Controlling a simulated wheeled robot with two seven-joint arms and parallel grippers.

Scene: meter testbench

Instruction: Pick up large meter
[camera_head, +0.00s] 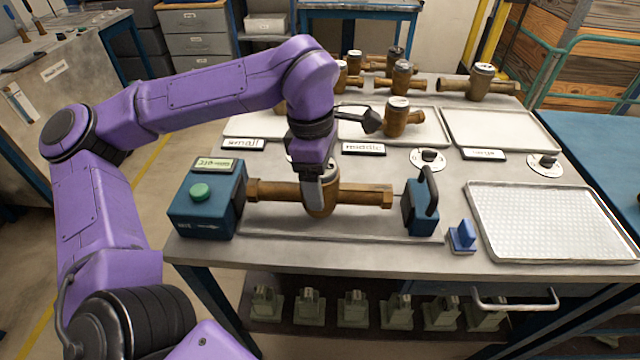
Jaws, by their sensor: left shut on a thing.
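A long brown meter (365,195) lies level in the test bench between the blue box with a green button (207,198) and the blue clamp with a black handle (421,203). My left gripper (321,187) reaches down from above and is shut on this meter's middle body. Its fingers and wrist hide the meter's top. Another big brass meter (481,82) with a round cap stands at the back right of the table, away from the gripper. My right gripper is out of view.
Smaller meters (398,117) stand at the back, one on the middle tray. The right back tray (500,132) is empty. A white textured tray (550,222) at front right is also empty. A small blue block (462,237) stands near the front edge.

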